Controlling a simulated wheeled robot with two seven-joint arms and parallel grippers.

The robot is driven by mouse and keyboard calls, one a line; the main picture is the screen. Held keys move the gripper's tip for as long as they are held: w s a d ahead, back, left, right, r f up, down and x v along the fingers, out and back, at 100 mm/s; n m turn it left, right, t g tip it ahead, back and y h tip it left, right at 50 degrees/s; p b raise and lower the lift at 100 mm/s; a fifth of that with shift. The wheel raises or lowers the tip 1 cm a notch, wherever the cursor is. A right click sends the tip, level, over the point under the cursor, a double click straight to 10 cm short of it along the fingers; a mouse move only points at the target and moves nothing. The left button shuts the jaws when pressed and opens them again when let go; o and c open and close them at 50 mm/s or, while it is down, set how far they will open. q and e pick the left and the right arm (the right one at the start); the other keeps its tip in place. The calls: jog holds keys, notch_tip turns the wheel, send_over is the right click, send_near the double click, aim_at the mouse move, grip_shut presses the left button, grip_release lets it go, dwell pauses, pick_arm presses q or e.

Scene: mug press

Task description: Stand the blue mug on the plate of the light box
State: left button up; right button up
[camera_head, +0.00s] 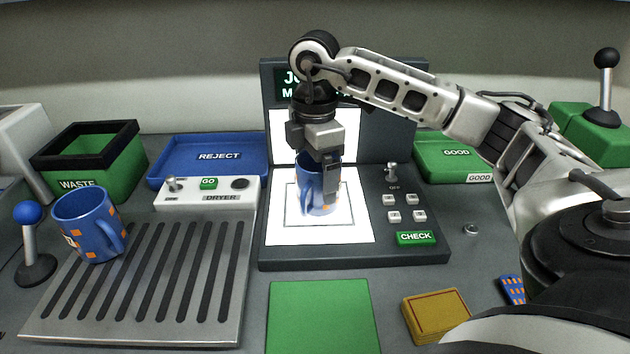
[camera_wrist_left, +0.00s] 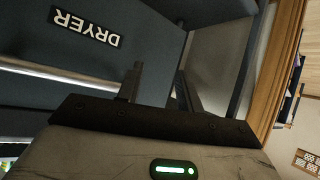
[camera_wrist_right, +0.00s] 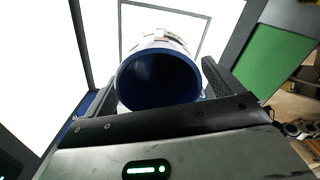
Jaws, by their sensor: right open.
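A blue mug (camera_head: 313,190) with a pale, washed-out side appears to stand upright on the bright plate (camera_head: 350,228) of the light box (camera_head: 437,246). My right gripper (camera_head: 331,190) is above it, open, its fingers on either side of the mug. In the right wrist view the mug's dark blue mouth (camera_wrist_right: 158,82) lies between the open fingers (camera_wrist_right: 145,70). A second blue mug (camera_head: 84,229), with orange squares, stands upright on the slatted dryer rack (camera_head: 62,319) at left. My left gripper shows only in the left wrist view (camera_wrist_left: 160,75), fingers apart and empty, facing a dark panel marked DRYER.
A blue REJECT tray (camera_head: 190,172) and a green WASTE bin (camera_head: 125,165) stand behind the rack. A green GOOD tray (camera_head: 430,160) is at right. A green mat (camera_head: 320,318) and a yellow block (camera_head: 436,312) lie in front. A blue-orange piece (camera_head: 512,289) lies near my right arm.

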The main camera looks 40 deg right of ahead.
notch_tip(320, 180, up, 9)
jog(key=p, duration=0.1)
jog(key=shift+r+p, duration=0.2)
jog(key=shift+p, duration=0.2)
